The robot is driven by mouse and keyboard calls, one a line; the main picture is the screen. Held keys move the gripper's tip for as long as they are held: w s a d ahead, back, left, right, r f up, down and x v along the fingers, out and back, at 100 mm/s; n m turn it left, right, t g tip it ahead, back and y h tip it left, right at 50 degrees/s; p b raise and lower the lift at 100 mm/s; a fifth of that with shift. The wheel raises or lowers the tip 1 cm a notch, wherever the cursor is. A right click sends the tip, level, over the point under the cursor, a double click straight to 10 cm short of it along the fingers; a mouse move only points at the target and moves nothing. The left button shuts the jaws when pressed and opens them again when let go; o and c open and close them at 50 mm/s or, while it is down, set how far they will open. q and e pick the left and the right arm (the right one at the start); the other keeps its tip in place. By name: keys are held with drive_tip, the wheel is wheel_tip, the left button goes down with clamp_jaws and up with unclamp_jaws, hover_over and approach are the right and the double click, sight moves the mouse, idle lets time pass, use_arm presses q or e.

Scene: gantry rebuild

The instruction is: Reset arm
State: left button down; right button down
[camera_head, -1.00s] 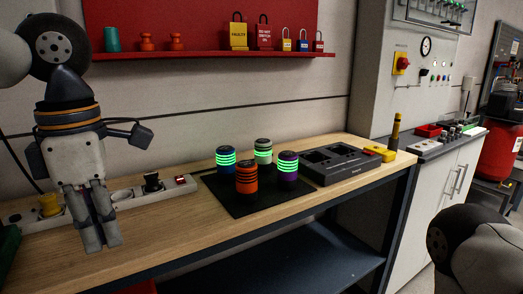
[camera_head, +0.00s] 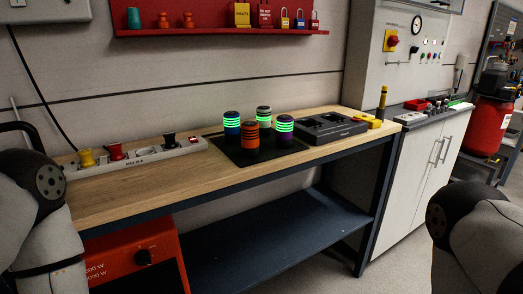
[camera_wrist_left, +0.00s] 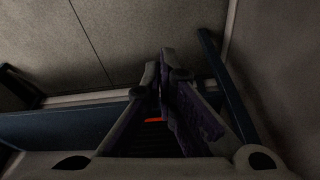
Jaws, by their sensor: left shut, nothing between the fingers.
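My left arm (camera_head: 45,225) stands at the left edge of the head view, beside the workbench; its gripper is outside that view. In the left wrist view my left gripper (camera_wrist_left: 165,65) is shut and empty, its fingertips together in front of a dark, plain surface. My right arm (camera_head: 475,235) shows at the lower right of the head view; its gripper is not seen.
The wooden workbench (camera_head: 130,190) carries a power strip (camera_head: 140,155), several banded cylinders on a black mat (camera_head: 235,155) and a dark charger (camera_head: 325,128). An orange-red unit (camera_head: 140,260) sits below. A grey cabinet (camera_head: 430,165) stands right.

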use_arm(q)
drive_tip(key=s+f+m+g+h, duration=0.1)
drive_tip(key=s+m+g, duration=0.2)
drive_tip(key=s, duration=1)
drive_tip(key=shift+s+m+g, duration=0.2)
drive_tip(key=shift+m+g, duration=0.2)
drive_tip(key=shift+m, duration=0.2)
drive_tip(key=shift+f, duration=0.1)
